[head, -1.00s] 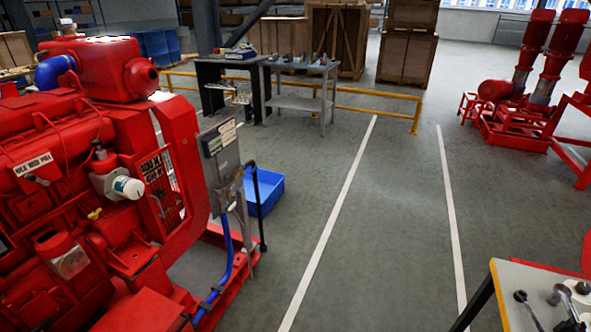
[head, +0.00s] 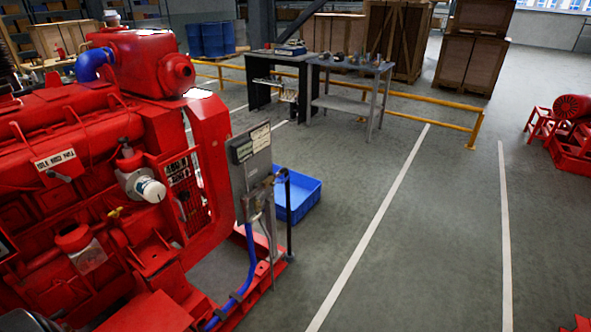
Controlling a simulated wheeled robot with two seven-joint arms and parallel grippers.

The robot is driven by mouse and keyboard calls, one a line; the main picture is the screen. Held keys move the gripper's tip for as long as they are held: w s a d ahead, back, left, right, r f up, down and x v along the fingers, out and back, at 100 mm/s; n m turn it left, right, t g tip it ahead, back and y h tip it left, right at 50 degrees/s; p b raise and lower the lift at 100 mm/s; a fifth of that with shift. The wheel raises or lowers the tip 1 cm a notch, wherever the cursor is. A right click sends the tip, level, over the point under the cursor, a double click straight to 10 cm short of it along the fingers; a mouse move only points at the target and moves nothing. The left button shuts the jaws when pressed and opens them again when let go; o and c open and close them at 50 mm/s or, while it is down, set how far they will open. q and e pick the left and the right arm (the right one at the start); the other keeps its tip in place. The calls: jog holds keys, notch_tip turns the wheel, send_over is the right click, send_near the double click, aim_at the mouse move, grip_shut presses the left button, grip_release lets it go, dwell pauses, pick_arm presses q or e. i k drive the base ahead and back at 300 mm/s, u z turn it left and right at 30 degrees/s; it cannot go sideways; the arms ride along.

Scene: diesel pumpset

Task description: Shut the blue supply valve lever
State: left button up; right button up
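The red diesel pumpset (head: 110,150) fills the left side of the head view. A grey upright panel (head: 250,155) with labels stands at its right end. Small metal fittings (head: 258,198) sit low on the panel, and a blue hose (head: 249,270) runs down from them to the red base. A dark upright bar (head: 288,215) stands beside the fittings. I cannot pick out a blue valve lever for certain; the fittings are too small to read. Neither of my grippers is in view.
A blue bin (head: 302,200) lies on the floor behind the panel. A grey worktable (head: 345,68) and a yellow rail (head: 425,118) stand farther back. The floor right of the pumpset, with white lines (head: 380,225), is clear.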

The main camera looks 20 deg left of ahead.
aim_at(286, 179)
jog(key=i, duration=2.7)
jog(key=u, duration=3.6)
jog(key=k, duration=0.9)
jog(key=z, duration=2.15)
